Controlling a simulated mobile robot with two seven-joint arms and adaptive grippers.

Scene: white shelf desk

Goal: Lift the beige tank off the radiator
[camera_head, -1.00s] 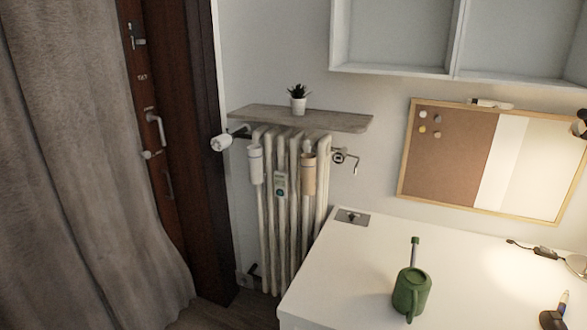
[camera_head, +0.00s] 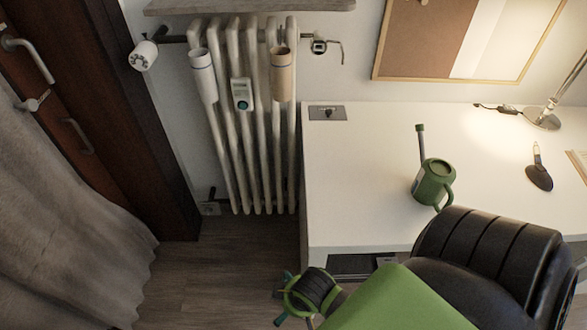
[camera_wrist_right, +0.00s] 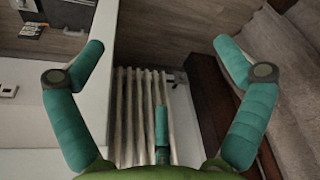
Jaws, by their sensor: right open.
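The beige tank (camera_head: 281,75) is a tan cylinder hanging upright on the front of the white radiator (camera_head: 254,140), near its right end, in the head view. My right gripper (camera_head: 292,297) is low in front of the desk's left edge, well below and apart from the tank. The right wrist view shows its teal fingers (camera_wrist_right: 160,70) spread wide with nothing between them. The radiator's ribs (camera_wrist_right: 127,110) show beyond the fingers there; I cannot make out the tank in that view. My left gripper is not in view.
A white tank (camera_head: 204,76) and a small grey device (camera_head: 241,94) hang left of the beige tank. A wooden shelf (camera_head: 250,6) is above. The white desk (camera_head: 350,180) with a green watering can (camera_head: 433,183) stands right. Floor (camera_head: 225,270) before the radiator is clear.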

